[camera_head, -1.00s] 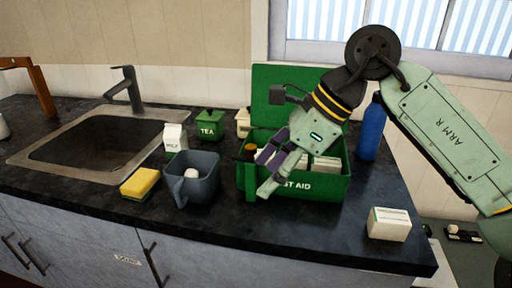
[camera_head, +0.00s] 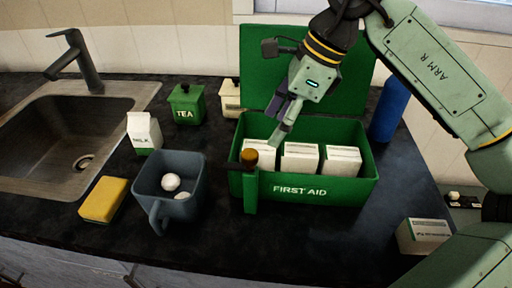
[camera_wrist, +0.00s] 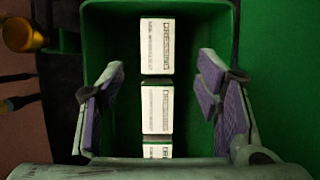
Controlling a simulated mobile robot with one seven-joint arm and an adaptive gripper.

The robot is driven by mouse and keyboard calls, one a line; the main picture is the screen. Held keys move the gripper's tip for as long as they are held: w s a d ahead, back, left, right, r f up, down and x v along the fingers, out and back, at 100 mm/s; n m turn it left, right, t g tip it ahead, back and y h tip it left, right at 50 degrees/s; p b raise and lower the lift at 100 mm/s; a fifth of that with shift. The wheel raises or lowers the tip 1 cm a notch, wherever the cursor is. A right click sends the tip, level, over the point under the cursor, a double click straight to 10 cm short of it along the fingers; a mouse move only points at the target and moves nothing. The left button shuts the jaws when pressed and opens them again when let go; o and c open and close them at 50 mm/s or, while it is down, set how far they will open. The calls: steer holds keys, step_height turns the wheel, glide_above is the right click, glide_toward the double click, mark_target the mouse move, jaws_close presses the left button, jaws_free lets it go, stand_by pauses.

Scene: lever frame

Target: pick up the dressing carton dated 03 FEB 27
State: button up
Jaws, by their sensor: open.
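The green first aid box (camera_head: 345,191) stands on the counter with its lid (camera_head: 352,82) up. Three white dressing cartons stand in a row inside: left (camera_head: 260,154), middle (camera_head: 300,157) and right (camera_head: 341,160). The wrist view shows cartons in a column, at the top (camera_wrist: 157,46), in the middle (camera_wrist: 157,110) and partly hidden at the bottom (camera_wrist: 157,150). Their dates are too small to read. My gripper (camera_head: 284,118) is open and empty above the left part of the box. Its purple-padded fingers lie either side of the column in the wrist view.
A green post with an orange-brown knob (camera_head: 249,156) stands at the box's front left. Another white carton (camera_head: 423,236) sits on the counter at right, partly behind my arm. A blue bottle (camera_head: 389,110) stands right of the box. A grey jug (camera_head: 168,184) and yellow sponge (camera_head: 103,199) stand left.

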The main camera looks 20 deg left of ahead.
mark_target(264, 147)
steer(key=p+x, duration=0.2)
steer(key=x, duration=0.6)
steer(key=shift+s+a+f+p, duration=0.1)
steer(key=shift+s+f+p, duration=0.15)
steer(key=shift+p, duration=0.1)
steer(key=shift+c, duration=0.5)
steer(key=c, duration=1)
